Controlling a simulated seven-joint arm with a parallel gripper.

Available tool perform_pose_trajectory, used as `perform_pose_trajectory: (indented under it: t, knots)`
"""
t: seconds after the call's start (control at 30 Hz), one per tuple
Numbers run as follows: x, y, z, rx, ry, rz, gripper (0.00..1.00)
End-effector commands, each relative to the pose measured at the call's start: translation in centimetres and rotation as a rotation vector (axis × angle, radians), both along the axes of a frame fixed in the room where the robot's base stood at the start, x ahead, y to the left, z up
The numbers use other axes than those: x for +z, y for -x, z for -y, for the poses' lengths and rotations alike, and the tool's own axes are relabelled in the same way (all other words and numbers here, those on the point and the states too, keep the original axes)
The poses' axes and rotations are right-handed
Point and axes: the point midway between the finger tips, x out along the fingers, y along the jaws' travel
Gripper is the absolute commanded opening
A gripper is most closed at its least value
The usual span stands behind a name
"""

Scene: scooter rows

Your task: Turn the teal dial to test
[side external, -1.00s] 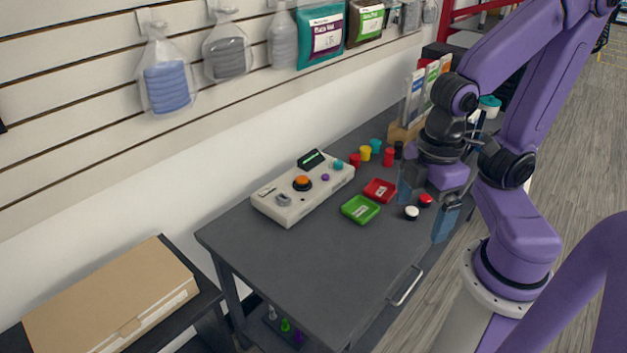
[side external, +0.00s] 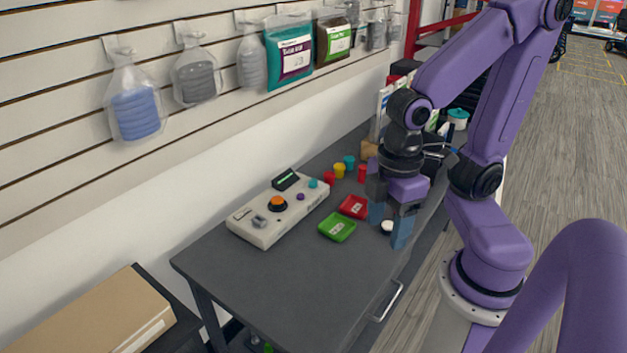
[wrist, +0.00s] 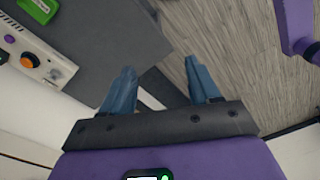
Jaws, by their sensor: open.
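The teal dial (side external: 313,183) is a small round knob near the far right end of a pale control box (side external: 262,232) on the dark table. I cannot read its setting or any test mark. It does not show in the wrist view, where only part of the box (wrist: 40,45) is seen at upper left. My gripper (side external: 389,226) is open and empty, fingers pointing down, to the right of the box and apart from it. Its two blue fingers (wrist: 162,85) also show spread in the wrist view.
The box also carries a dark display (side external: 285,180), a purple knob (side external: 300,196), an orange button (side external: 277,203) and a grey switch (side external: 259,221). Green (side external: 338,228) and red (side external: 353,207) trays lie between box and gripper. Coloured cylinders stand behind. The table's near left is clear.

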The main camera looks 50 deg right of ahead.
Motion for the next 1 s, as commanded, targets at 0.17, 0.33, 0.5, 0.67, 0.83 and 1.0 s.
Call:
perform_pose_trajectory:
  t: [0.17,0.33,0.5,0.67,0.83,1.0]
  knots:
    - [-0.1,-5.3,-1.3,-0.115,-0.047,-0.018,0.61]
    - [-0.7,-12.2,-0.8,-0.233,-0.107,-0.012,0.61]
    - [-1.7,-19.4,2.2,-0.355,-0.162,0.019,0.61]
    - [-3.3,-25.7,7.3,-0.474,-0.203,0.066,0.61]
    - [-5.4,-31.1,15.3,-0.604,-0.228,0.136,0.61]
    - [-7.9,-34.0,24.9,-0.730,-0.230,0.212,0.61]
